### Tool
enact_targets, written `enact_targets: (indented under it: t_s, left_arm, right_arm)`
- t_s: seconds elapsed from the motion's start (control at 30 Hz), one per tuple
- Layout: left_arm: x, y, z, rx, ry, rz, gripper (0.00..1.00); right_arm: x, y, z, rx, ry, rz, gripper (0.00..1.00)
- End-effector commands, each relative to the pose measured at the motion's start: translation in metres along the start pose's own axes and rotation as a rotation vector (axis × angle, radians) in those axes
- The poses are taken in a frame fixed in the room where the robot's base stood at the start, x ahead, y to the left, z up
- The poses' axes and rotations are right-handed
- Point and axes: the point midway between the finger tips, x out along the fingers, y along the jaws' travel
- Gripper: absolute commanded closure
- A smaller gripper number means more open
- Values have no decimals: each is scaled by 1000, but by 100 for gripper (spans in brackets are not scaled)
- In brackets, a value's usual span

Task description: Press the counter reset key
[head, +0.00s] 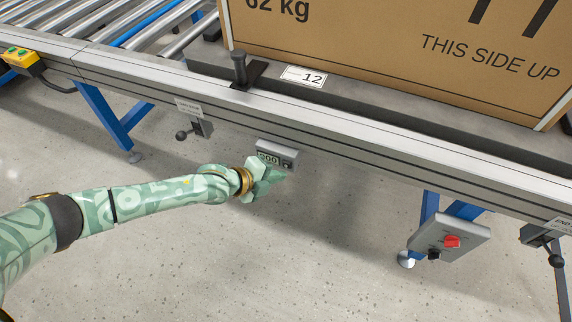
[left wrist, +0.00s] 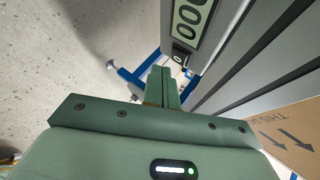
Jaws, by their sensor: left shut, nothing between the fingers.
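The counter (head: 268,157) is a small grey box with a digit display, fixed to the side rail of the conveyor. In the left wrist view the display (left wrist: 188,24) shows zeros, cut off at the top edge. A small dark key (head: 287,164) sits to the right of the display; a small part marked 0 (left wrist: 178,59) shows beside it in the left wrist view. My left gripper (head: 279,174) is shut and empty, just below the counter. Its fingertips (left wrist: 163,72) appear close to the key; I cannot tell whether they touch it. My right gripper is not in view.
A large cardboard box (head: 385,50) stands on the conveyor. A black-knobbed lever (head: 191,131) hangs left of the counter. A grey control box with a red knob (head: 451,241) hangs at the right. The floor (head: 290,265) below is clear.

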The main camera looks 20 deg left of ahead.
Motion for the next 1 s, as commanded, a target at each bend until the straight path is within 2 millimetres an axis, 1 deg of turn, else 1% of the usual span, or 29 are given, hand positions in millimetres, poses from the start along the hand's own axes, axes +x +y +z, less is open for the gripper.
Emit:
enact_targets:
  t_s: [0.03,0.1,0.4,0.6,1.0]
  left_arm:
    - [-5,-2,-2,0,-1,-2,100]
    - [-11,1,-6,1,-1,-3,100]
    - [-30,16,-21,2,0,-4,100]
    - [-33,22,-24,1,0,-2,100]
    - [-32,22,-23,0,0,-1,100]
  right_arm:
    - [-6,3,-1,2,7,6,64]
    - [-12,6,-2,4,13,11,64]
    - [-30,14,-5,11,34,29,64]
    - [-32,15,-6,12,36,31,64]
    - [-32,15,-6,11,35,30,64]
